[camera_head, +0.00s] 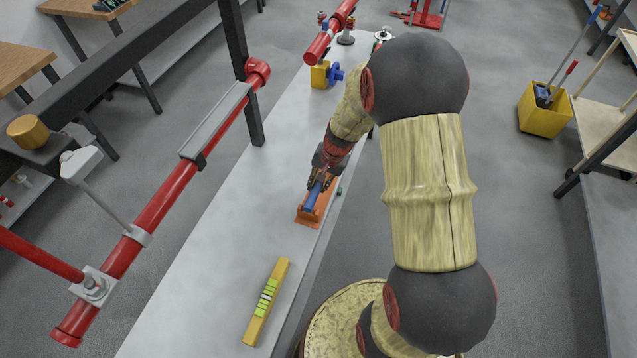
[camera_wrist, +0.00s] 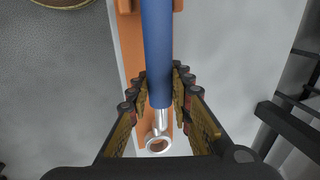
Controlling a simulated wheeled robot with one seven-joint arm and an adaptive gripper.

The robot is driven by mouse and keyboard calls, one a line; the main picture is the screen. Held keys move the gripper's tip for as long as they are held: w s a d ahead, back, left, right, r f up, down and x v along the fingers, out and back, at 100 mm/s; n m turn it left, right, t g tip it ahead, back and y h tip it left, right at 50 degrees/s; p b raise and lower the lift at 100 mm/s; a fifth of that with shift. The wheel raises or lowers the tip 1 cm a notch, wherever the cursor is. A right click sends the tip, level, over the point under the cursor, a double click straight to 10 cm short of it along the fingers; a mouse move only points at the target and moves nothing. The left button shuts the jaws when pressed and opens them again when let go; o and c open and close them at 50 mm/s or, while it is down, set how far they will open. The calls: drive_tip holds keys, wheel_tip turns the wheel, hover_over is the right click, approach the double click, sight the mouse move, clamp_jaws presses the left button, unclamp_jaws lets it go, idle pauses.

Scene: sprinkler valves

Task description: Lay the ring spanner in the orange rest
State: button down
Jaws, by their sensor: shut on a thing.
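The ring spanner has a blue handle (camera_wrist: 157,45) and a bright metal ring end (camera_wrist: 160,145) in the wrist view. My gripper (camera_wrist: 158,92) is shut on it, with the fingers on both sides of the handle near the metal neck. The orange rest (camera_wrist: 131,60) lies below the spanner, roughly in line with it. In the head view, my gripper (camera_head: 321,181) is over the far part of the orange rest (camera_head: 303,219), and the blue handle (camera_head: 312,196) shows above the rest. I cannot tell whether the spanner touches the rest.
The rest is near the right edge of the long grey bench (camera_head: 225,225). A yellow and blue item (camera_head: 321,75) stands farther back. A red pipe (camera_head: 165,200) on a dark frame runs along the left.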

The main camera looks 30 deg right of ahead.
drive_tip(key=shift+f+b, duration=0.3)
drive_tip(key=shift+f, duration=0.1)
drive_tip(key=c, duration=1.5)
unclamp_jaws()
drive_tip(key=shift+c, duration=0.2)
drive_tip(key=v, duration=1.2)
